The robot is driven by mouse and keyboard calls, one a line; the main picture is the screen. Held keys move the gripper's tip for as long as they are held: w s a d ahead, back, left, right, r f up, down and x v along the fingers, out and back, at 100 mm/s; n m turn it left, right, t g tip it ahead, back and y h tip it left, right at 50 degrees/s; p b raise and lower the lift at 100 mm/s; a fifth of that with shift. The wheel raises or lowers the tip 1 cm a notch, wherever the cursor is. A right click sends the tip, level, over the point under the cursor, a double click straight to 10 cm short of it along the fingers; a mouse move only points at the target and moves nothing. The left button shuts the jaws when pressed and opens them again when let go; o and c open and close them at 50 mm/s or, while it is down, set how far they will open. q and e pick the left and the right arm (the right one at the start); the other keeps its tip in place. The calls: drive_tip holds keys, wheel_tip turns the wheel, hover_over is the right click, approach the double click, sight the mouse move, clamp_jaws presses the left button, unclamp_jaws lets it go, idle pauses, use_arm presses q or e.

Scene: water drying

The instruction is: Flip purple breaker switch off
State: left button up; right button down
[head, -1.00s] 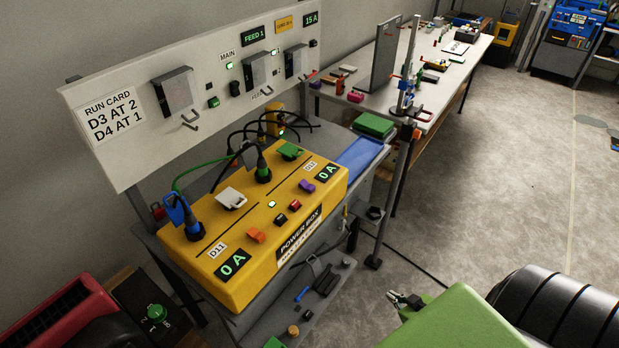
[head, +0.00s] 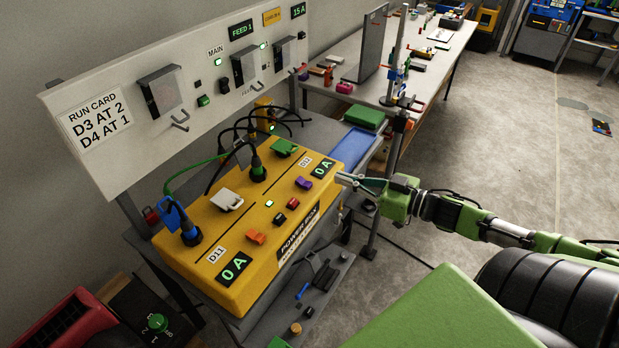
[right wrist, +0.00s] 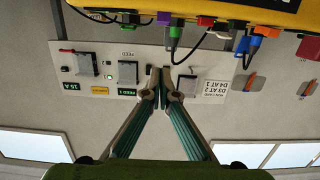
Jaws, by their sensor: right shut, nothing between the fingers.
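The purple breaker switch (head: 304,183) sits on the right end of the yellow power box (head: 200,268), beside a D12 label and a green 0 A display (head: 323,168). My right gripper (head: 341,177) is shut and empty, just to the right of the box's right end in the head view, apart from the switch. In the right wrist view its fingertips (right wrist: 160,72) meet in front of the white panel, with the yellow box upside down at the top. My left gripper is not in view.
An orange switch (head: 256,238), red button (head: 293,203) and black button (head: 280,218) share the box top. Plugs with cables, including a blue one (head: 187,232), stand behind them. The white panel (head: 120,150) rises at the back. Open floor lies to the right.

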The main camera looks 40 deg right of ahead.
drive_tip(key=shift+w, duration=0.1)
hover_over(309, 183)
drive_tip(key=shift+s+d+f+p, duration=0.1)
drive_tip(key=shift+s+f+p, duration=0.25)
drive_tip(key=shift+f, duration=0.15)
wheel_tip(309, 183, down, 3)
drive_tip(key=shift+w+r, duration=0.15)
drive_tip(key=shift+f, duration=0.8)
drive_tip(key=shift+w+f, duration=0.15)
drive_tip(key=shift+f, duration=0.1)
drive_tip(key=shift+r, duration=0.15)
